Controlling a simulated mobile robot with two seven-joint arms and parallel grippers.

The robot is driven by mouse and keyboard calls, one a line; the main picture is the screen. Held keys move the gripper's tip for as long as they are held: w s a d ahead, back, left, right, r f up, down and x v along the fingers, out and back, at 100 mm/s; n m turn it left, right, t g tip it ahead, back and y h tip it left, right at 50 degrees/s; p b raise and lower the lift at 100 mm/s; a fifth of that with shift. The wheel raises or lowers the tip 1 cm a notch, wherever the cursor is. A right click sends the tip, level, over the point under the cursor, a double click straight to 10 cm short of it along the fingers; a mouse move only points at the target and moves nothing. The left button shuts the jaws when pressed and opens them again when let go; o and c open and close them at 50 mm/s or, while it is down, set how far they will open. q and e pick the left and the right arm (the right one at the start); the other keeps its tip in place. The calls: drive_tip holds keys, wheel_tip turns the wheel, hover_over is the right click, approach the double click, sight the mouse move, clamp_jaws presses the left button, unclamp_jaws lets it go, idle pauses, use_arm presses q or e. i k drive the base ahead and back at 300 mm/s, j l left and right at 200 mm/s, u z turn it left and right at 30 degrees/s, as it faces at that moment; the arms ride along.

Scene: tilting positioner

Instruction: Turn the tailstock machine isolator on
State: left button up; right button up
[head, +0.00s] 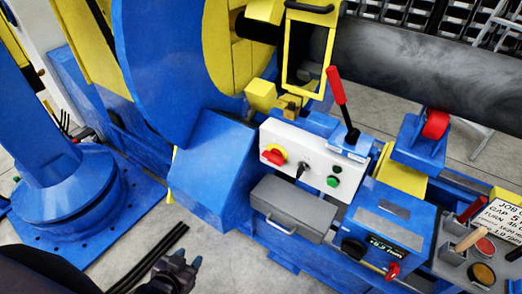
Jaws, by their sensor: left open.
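The white control panel (315,163) is on the blue machine near the middle of the head view. A red rotary knob on a yellow plate (274,154), which looks like the isolator, sits at the panel's left end. A small black switch (302,169) and a green button (333,181) are to its right. My left gripper (185,263) is at the bottom edge, below and left of the panel, open and empty, well apart from the knob. My right gripper is not in view.
A red-handled lever (341,104) rises behind the panel. A grey drawer box with a handle (290,207) juts out below it. A blue sloped housing (212,165) stands left of the panel. Black rods (148,258) lie on the floor near my left gripper. A tool tray is at the right.

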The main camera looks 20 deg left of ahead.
sight(275, 156)
drive_tip(key=i+j, duration=0.1)
drive_tip(key=j, duration=0.3)
drive_tip(key=i+j, duration=0.1)
drive_tip(key=j, duration=0.7)
drive_tip(key=i+j, duration=0.15)
drive_tip(key=j, duration=0.3)
